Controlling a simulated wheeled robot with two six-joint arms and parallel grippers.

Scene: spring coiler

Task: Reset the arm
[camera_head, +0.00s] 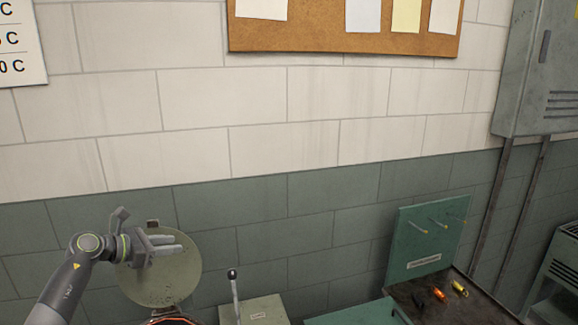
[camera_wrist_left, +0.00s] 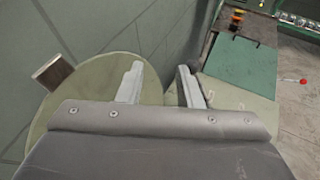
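My left gripper (camera_head: 175,243) is raised on the left side of the head view, in front of a round pale-green disc (camera_head: 160,285), its fingers pointing right. In the left wrist view the fingers of the left gripper (camera_wrist_left: 160,70) stand apart with nothing between them. The disc (camera_wrist_left: 50,105) lies behind and to the left of the fingers there; I cannot tell if anything touches it. A small block (camera_wrist_left: 52,73) sits at its edge. My right arm and gripper are not in view.
A lever (camera_head: 235,295) with a dark knob stands by a grey-green box (camera_head: 265,309). At right are a green peg panel (camera_head: 425,245) and a dark bench top (camera_head: 445,300) with an orange item (camera_head: 439,294) and a yellow item (camera_head: 459,288). A wall closes the back.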

